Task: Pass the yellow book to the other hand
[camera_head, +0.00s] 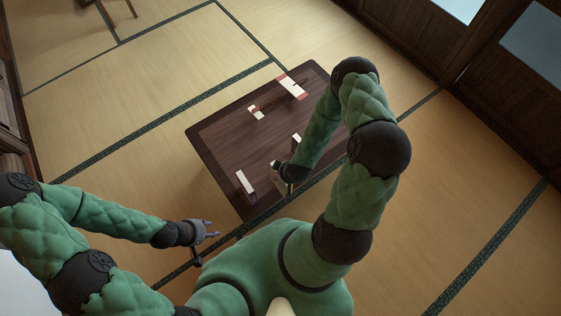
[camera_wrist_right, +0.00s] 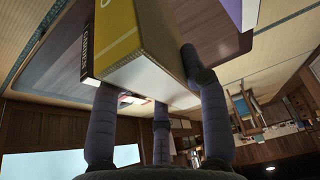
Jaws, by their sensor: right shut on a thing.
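The yellow book (camera_wrist_right: 155,35) fills the upper middle of the right wrist view, with a dark lettered strip at its left side. My right gripper (camera_head: 287,184) is shut on it, with fingers on both sides of the book in the wrist view. In the head view this gripper is over the near edge of the low table, and the book is hard to make out there. My left gripper (camera_head: 210,230) is open and empty, left of the table's near end and apart from the book.
A low dark wooden table (camera_head: 225,145) stands in front of me. On it lie a red and white item (camera_head: 292,87), a small white-topped item (camera_head: 256,112) and a white and dark item (camera_head: 245,184). Tatami floor lies open to the left.

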